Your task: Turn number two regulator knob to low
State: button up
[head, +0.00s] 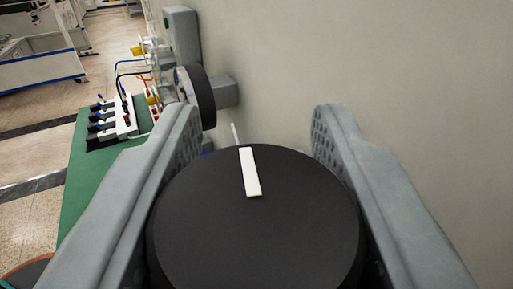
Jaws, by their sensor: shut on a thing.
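A large round black knob (255,235) with a white pointer bar (249,172) fills the lower middle of the head view. The bar points towards the top of the picture, tilted slightly left. My gripper (258,130) has one grey finger on each side of this knob and is shut on it. The knob's lower edge is cut off by the frame. A second black knob (201,96) is seen side-on beyond the left finger, on a grey mount. No number or low mark can be read, so I cannot tell which knob is number two.
A plain beige wall (370,60) stands behind and to the right. A grey box (182,38) is on it beyond the second knob. At left, a green bench top (88,165) holds a switch strip (113,122) with wires. Open tiled floor (35,160) lies further left.

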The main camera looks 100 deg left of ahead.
dwell(0.7)
jog(key=o, duration=1)
